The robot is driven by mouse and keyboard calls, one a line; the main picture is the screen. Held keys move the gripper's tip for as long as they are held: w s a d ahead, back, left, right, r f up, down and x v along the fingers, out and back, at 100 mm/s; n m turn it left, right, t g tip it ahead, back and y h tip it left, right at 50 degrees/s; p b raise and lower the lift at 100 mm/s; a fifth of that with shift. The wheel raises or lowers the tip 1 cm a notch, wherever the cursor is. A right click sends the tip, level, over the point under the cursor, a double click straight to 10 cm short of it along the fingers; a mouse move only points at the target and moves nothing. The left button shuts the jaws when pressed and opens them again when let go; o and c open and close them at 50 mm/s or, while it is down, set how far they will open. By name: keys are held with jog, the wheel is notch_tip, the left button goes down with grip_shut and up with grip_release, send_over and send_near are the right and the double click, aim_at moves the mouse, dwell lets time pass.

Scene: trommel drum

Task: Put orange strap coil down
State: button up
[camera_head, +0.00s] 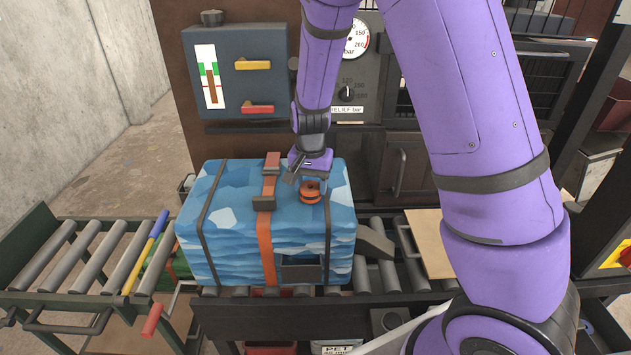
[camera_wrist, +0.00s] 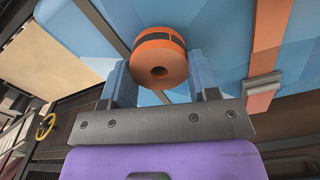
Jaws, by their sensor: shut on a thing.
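The orange strap coil (camera_head: 311,192) is a small round roll with a dark band and a centre hole. It is over the top of a blue patterned bale (camera_head: 225,220) that has dark straps and one orange strap (camera_head: 267,240). In the wrist view the coil (camera_wrist: 158,62) sits between the two fingers of my gripper (camera_wrist: 162,85). My gripper is shut on it. The coil is at or very close to the bale's top; I cannot tell whether it touches. The bale also shows in the wrist view (camera_wrist: 215,45).
The bale stands on a roller conveyor (camera_head: 75,250). A blue and yellow bar (camera_head: 146,250) lies across the rollers at left. A tan board (camera_head: 430,240) is at right. Behind stand a panel with coloured handles (camera_head: 240,75) and a pressure gauge (camera_head: 355,40).

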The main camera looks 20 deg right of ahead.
aim_at(311, 186)
jog(key=shift+f, duration=0.35)
jog(key=shift+f, duration=0.1)
jog(key=o, duration=1)
jog(key=shift+c, duration=0.2)
notch_tip(311, 186, up, 11)
jog(key=s+d+r+n+t+y, duration=0.15)
jog(key=s+d+r+n, duration=0.25)
jog(key=s+r, duration=0.85)
jog(key=s+d+r+n+t, duration=0.1)
jog(key=s+r+t, duration=0.1)
jog(key=s, duration=0.5)
jog(key=s+r+n+t+h, duration=0.1)
jog(key=s+r+n, duration=0.1)
jog(key=s, duration=0.5)
jog(key=shift+d+r+n+t, duration=0.3)
jog(key=shift+d+r+t, duration=0.05)
jog(key=shift+r, duration=0.25)
